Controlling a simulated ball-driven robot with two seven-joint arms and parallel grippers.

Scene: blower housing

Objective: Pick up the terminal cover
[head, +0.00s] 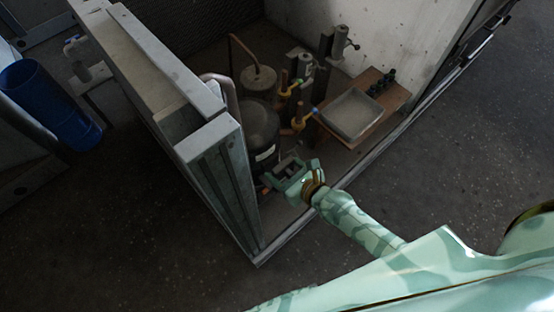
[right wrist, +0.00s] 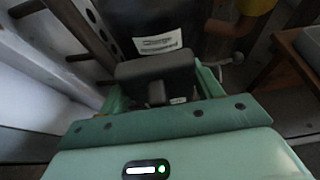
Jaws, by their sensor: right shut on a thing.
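My right gripper (head: 291,180) is at the front of the black compressor (head: 255,128), inside the housing's open side. In the right wrist view its fingers (right wrist: 158,92) are shut on a dark grey block, which I take to be the terminal cover (right wrist: 155,70). The cover shows small and dark between the fingers in the head view (head: 287,169). The compressor with its white label (right wrist: 158,40) stands right behind it. I cannot tell whether the cover still touches the compressor. My left gripper is not in view.
The metal housing frame (head: 217,150) stands close to the left of the gripper. Copper pipes and yellow-handled valves (head: 300,122) are behind. A grey tray (head: 352,113) sits on a wooden board (head: 394,97) to the right. A blue cylinder (head: 45,103) is at far left. Open floor lies in front.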

